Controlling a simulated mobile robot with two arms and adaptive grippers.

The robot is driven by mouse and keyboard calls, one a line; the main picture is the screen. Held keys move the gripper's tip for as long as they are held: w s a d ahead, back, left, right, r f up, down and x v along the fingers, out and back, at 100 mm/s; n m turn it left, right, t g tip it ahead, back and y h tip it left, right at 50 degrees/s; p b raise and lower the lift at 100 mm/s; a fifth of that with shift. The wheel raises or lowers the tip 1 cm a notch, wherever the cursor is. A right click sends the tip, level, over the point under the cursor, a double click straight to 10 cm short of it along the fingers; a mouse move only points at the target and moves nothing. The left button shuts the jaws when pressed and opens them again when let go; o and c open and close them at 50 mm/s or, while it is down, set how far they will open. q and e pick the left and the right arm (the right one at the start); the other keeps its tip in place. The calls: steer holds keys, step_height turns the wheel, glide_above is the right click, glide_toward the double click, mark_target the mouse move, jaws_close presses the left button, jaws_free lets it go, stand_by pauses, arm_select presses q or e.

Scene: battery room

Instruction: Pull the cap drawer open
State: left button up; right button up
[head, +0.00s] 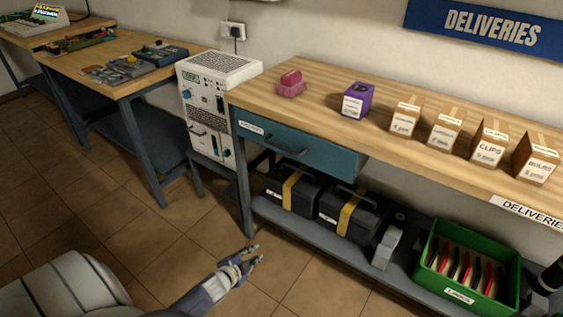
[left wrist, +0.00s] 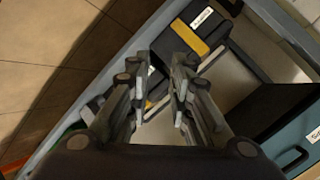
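The drawer (head: 325,152) is a teal front under the wooden deliveries bench, with a dark bar handle (head: 287,151) and a white label at its left that is too small to read. In the left wrist view a teal front (left wrist: 304,131) with a dark handle (left wrist: 293,161) shows at the lower right. My left gripper (head: 254,254) is low in front of the bench, below and apart from the handle. Its fingers (left wrist: 157,95) are apart with nothing between them. My right gripper is not in view.
The bench top (head: 320,96) bears a pink item (head: 291,85), a purple box (head: 357,100) and several brown cartons (head: 446,128). The lower shelf holds black cases with yellow bands (head: 347,215) and a green crate (head: 430,260). A white power unit (head: 212,105) stands left. The floor in front is clear.

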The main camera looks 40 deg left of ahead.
arm_select(q)
steer(key=w+a+r+m+t+b, duration=0.2)
steer(key=w+r+b, duration=0.1)
steer(key=w+r, duration=0.3)
steer(key=w+a+r+m+t+b, duration=0.2)
steer(key=w+r+t, duration=0.1)
steer(key=r, duration=0.4)
steer(key=m+t+h+b, duration=0.2)
steer(key=m+t+b, duration=0.2)
steer(key=m, duration=0.2)
glide_toward(281, 146)
steer(key=shift+n, duration=0.3)
steer(key=shift+f+b+x, duration=0.2)
steer(key=shift+b+x, duration=0.05)
steer(key=shift+x, duration=2.25)
steer(key=shift+f+b+x, duration=0.15)
steer(key=shift+b+x, duration=0.1)
steer(key=shift+x, duration=2.25)
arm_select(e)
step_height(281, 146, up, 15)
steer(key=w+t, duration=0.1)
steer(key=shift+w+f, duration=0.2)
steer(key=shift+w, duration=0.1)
arm_select(q)
jaws_close()
